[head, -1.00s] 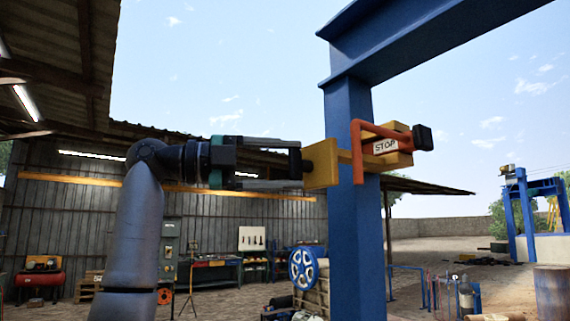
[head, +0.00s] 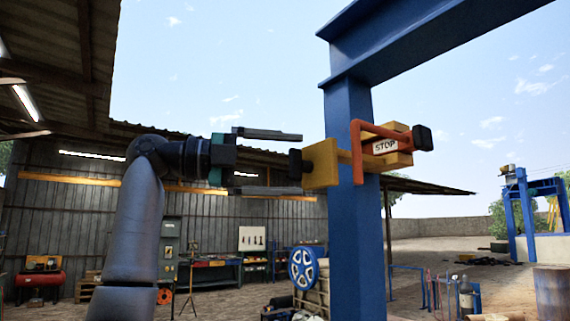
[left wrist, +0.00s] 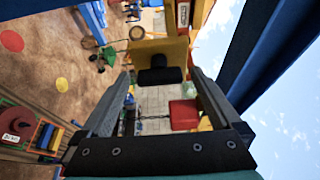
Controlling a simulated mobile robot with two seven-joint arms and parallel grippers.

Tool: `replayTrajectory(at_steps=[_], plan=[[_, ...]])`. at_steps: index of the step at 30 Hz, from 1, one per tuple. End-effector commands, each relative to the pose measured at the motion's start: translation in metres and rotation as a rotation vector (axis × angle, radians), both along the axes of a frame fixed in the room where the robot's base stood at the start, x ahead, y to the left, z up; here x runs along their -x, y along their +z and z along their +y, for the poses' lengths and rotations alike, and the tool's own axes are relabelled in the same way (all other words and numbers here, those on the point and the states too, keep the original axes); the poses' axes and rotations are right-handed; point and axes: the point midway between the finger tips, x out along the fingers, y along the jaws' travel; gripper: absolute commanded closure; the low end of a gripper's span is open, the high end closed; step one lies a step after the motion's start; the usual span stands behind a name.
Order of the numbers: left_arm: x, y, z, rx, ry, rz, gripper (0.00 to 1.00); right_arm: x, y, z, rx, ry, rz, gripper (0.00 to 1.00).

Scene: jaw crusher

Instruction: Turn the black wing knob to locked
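The black wing knob (head: 295,163) sits on the left face of a yellow bracket (head: 321,164) on the blue post. My left gripper (head: 302,164) is open, one finger above the knob and one below. Clear gaps show between the knob and both fingers. In the left wrist view the knob (left wrist: 159,75) lies between the tips of the open left gripper (left wrist: 158,73), its wing stretching across from finger to finger. I see no lock marking. My right gripper is not in view.
A red bent bar (head: 357,150) and a yellow block with a STOP label (head: 385,146) are just right of the bracket. A black block (head: 422,138) is at its far end. The blue post (head: 345,250) stands close by. Open air lies left of the knob.

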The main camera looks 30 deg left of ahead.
Motion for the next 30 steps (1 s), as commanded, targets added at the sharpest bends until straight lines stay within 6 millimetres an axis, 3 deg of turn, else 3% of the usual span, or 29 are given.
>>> replayTrajectory(at_steps=[11,24,30], plan=[[0.006,-0.001,0.008,0.003,0.003,0.001,0.00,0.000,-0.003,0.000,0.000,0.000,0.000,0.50],[0.076,0.000,0.076,0.005,0.003,-0.001,0.00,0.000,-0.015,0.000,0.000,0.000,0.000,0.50],[0.099,0.002,0.099,0.003,0.001,0.000,0.00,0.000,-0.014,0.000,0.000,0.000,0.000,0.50]])
